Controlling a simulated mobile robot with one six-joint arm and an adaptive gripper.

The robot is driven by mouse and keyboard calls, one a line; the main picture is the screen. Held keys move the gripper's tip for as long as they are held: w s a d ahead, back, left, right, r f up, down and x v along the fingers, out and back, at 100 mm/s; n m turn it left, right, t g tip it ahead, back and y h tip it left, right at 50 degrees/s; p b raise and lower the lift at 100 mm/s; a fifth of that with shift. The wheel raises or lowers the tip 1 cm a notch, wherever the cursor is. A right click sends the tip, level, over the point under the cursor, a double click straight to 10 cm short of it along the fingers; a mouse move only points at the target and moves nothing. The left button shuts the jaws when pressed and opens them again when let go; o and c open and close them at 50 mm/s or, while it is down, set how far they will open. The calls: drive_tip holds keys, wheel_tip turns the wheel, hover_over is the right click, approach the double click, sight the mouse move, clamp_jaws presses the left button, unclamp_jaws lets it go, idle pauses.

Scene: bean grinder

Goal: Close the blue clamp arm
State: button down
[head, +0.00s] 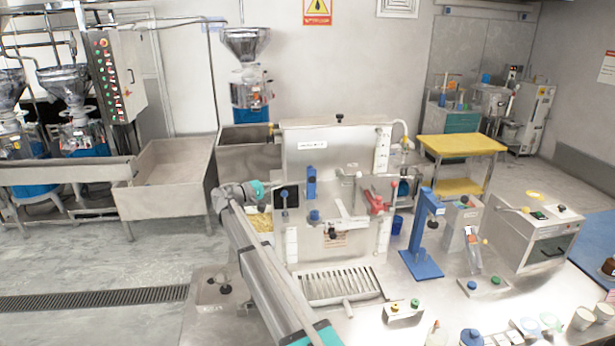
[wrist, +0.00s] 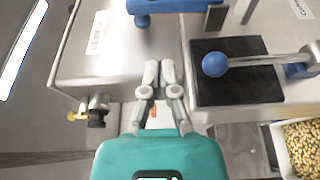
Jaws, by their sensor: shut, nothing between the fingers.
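A blue upright clamp arm (head: 311,181) stands on the front of the grey machine in the head view. What looks like the same blue arm (wrist: 180,5), with a blue knob below it, is cut off by the top edge of the wrist view. My gripper (wrist: 158,72) is shut and empty, its fingertips over the machine's grey surface, below and apart from the blue arm. In the head view my gripper (head: 268,187) is left of the blue arm; its fingertips are hard to make out there.
A metal lever with a blue ball (wrist: 213,64) lies over a black pad (wrist: 238,92), close right of my fingers. A red clamp (head: 377,202) and a blue stand (head: 424,262) are farther right. A bin of beans (wrist: 302,142) is at lower right.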

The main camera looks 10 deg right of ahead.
sight(305, 177)
drive_tip(key=shift+d, duration=0.15)
drive_tip(key=shift+d, duration=0.15)
drive_tip(key=shift+x, duration=5.2)
drive_tip(key=shift+s, duration=0.1)
drive_tip(key=shift+s+d, duration=0.1)
